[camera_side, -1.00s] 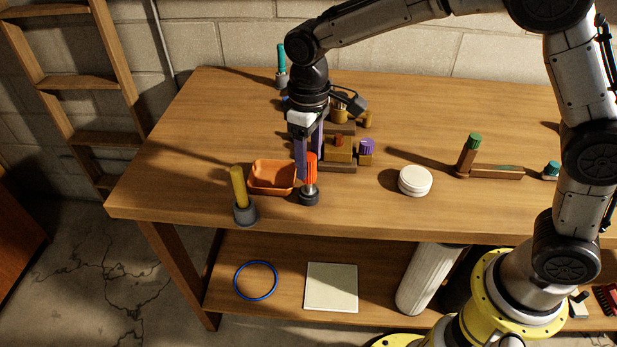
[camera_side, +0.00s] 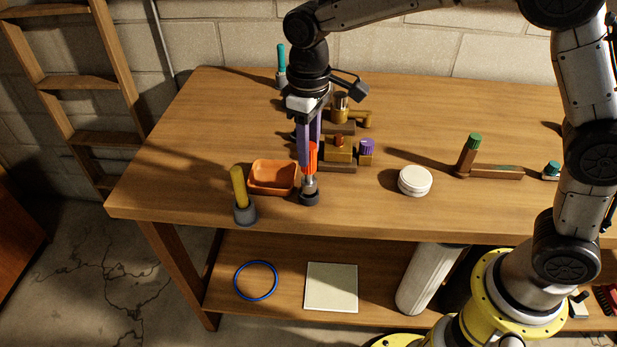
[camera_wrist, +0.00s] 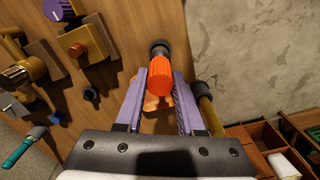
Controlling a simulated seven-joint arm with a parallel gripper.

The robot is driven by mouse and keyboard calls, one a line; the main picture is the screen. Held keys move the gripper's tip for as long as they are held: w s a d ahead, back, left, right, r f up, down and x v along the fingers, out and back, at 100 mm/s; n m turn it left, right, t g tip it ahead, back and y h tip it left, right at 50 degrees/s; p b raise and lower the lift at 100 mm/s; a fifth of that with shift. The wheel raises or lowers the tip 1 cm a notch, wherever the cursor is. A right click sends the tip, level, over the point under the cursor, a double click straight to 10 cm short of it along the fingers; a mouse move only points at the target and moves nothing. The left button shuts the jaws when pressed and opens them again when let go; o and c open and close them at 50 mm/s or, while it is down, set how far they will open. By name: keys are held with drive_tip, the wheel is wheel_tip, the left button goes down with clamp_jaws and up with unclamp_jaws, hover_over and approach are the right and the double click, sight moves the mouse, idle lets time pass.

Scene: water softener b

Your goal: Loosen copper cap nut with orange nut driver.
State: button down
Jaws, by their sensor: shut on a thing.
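The orange nut driver (camera_side: 312,158) stands upright at the table's front, above a dark round holder (camera_side: 309,199). Its metal shaft shows between handle and holder; its lower tip is hidden. My gripper (camera_side: 308,164) is shut on the handle with its purple fingers. In the wrist view the handle (camera_wrist: 160,76) sits between the fingers, with the dark holder (camera_wrist: 159,49) beyond. The copper cap nut (camera_side: 339,141) is on a brass block (camera_side: 338,152) behind and right of my gripper. It also shows in the wrist view (camera_wrist: 77,49) at upper left.
An orange tray (camera_side: 272,190) lies just left of the driver, and a yellow-handled tool (camera_side: 239,187) stands in its holder farther left. A purple knob (camera_side: 367,147) is beside the brass block. A white round lid (camera_side: 415,181) lies right. Open tabletop surrounds the lid.

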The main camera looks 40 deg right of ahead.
drive_tip(key=shift+r, duration=1.1)
drive_tip(key=shift+s+r, duration=0.2)
drive_tip(key=w+d+r+m, duration=0.2)
drive_tip(key=d+r, duration=0.1)
drive_tip(key=d, duration=0.3)
drive_tip(key=w+d+r+m, duration=0.2)
drive_tip(key=w+d+r, duration=0.1)
drive_tip(key=d, duration=0.4)
drive_tip(key=shift+w+r+m, duration=0.2)
drive_tip(key=shift+r+m, duration=0.1)
drive_tip(key=shift+r, duration=0.3)
drive_tip(key=shift+f, duration=2.3)
